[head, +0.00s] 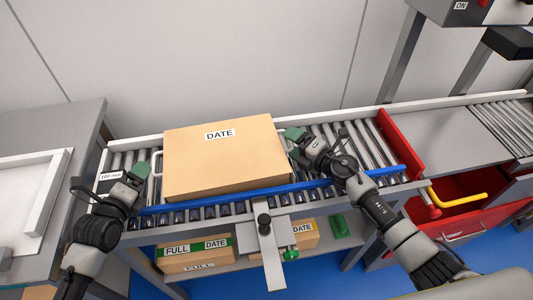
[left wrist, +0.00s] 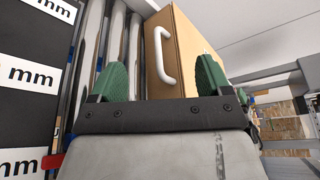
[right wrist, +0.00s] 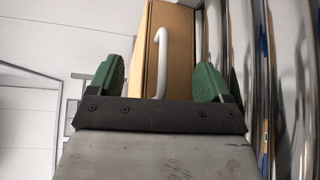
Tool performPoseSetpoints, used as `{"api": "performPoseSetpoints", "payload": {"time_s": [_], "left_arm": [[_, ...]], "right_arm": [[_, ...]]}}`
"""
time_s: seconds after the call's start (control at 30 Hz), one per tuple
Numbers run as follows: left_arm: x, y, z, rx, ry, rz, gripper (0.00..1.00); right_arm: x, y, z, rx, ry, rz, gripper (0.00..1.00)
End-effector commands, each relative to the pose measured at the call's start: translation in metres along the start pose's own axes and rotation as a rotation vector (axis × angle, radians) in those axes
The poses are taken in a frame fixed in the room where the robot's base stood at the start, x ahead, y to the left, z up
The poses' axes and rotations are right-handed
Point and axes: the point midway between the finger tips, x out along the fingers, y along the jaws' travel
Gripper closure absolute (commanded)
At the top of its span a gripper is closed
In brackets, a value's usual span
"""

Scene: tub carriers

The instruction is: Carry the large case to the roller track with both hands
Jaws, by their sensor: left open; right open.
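The large case (head: 225,160) is a tan box with a DATE label on top. It rests on the roller track (head: 340,140), behind the blue front rail. My left gripper (head: 147,166) is open beside the case's left end; in the left wrist view a white handle (left wrist: 162,55) stands beyond its green fingers, which are apart from it. My right gripper (head: 296,142) is open at the case's right end. In the right wrist view another white handle (right wrist: 160,62) shows between and beyond the green fingers. Neither gripper is closed on a handle.
A blue rail (head: 330,182) runs along the track's front and a red stop plate (head: 398,146) stands at its right end. Smaller boxes (head: 195,256) sit on a shelf below. A grey table with a white tray (head: 45,205) is at the left. A red drawer unit (head: 450,215) is at the right.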

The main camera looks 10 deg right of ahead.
Motion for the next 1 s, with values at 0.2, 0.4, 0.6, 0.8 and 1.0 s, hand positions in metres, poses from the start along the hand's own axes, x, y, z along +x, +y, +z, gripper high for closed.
{"api": "performPoseSetpoints", "payload": {"time_s": [0.2, 0.4, 0.6, 0.8, 1.0], "left_arm": [[0.000, 0.000, 0.000, 0.000, 0.000, 0.000, 0.22], [0.000, 0.000, 0.000, 0.000, 0.000, 0.000, 0.22], [0.000, 0.000, 0.000, 0.000, 0.000, 0.000, 0.22], [0.000, 0.000, 0.000, 0.000, 0.000, 0.000, 0.22], [0.000, 0.000, 0.000, 0.000, 0.000, 0.000, 0.22]], "right_arm": [[-0.002, -0.001, 0.002, 0.000, 0.000, -0.001, 0.21], [-0.020, -0.007, 0.021, -0.001, 0.001, -0.002, 0.21], [-0.039, -0.013, 0.041, 0.000, 0.005, -0.002, 0.21], [-0.046, -0.015, 0.048, -0.001, 0.006, 0.001, 0.21], [-0.045, -0.015, 0.048, -0.001, 0.006, 0.001, 0.21]]}}
